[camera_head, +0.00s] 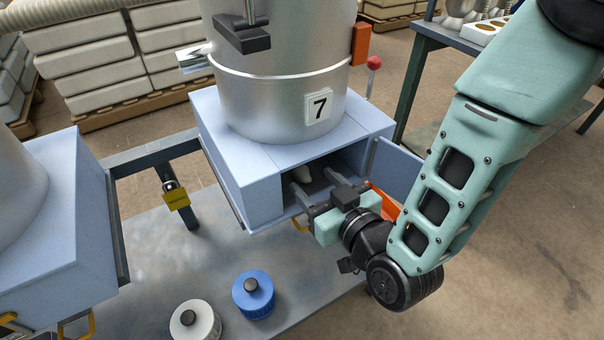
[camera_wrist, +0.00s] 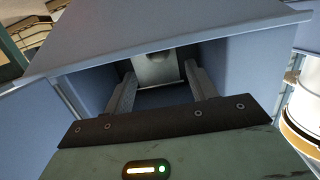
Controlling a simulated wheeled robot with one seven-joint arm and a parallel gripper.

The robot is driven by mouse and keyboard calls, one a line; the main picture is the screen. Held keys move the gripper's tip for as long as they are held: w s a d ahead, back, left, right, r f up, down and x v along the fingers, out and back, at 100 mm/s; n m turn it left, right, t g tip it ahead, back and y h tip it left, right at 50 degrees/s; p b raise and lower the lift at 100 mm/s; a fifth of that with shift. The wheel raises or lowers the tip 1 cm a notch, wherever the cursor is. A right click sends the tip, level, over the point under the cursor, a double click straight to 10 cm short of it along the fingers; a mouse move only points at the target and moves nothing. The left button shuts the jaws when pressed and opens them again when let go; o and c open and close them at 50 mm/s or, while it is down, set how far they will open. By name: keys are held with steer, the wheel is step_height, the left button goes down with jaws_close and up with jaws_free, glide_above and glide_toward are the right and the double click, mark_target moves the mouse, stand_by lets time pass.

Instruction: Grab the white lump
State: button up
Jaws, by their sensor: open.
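The white lump (camera_head: 304,172) shows in the head view inside the open compartment of the pale blue box (camera_head: 262,193), below the metal cylinder marked 7. Only part of it is visible in the shadow. My gripper (camera_head: 313,183) reaches into the compartment with its two fingers spread apart near the lump. In the wrist view my gripper (camera_wrist: 160,78) is open, with a pale grey shape (camera_wrist: 157,68) beyond and between the fingertips. I cannot tell there whether this shape is the lump or a part of the machine.
The compartment's open door (camera_head: 397,168) stands just right of my gripper. The box's top edge (camera_wrist: 170,45) lies close above the fingers. A blue-lidded jar (camera_head: 254,295) and a white jar (camera_head: 195,322) stand on the grey table (camera_head: 160,255). An orange object (camera_head: 384,203) is partly hidden behind my gripper.

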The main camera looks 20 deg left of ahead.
mark_target(307, 175)
steer(key=shift+p+x, duration=0.3)
steer(key=shift+x, duration=2.6)
steer(key=c, duration=1)
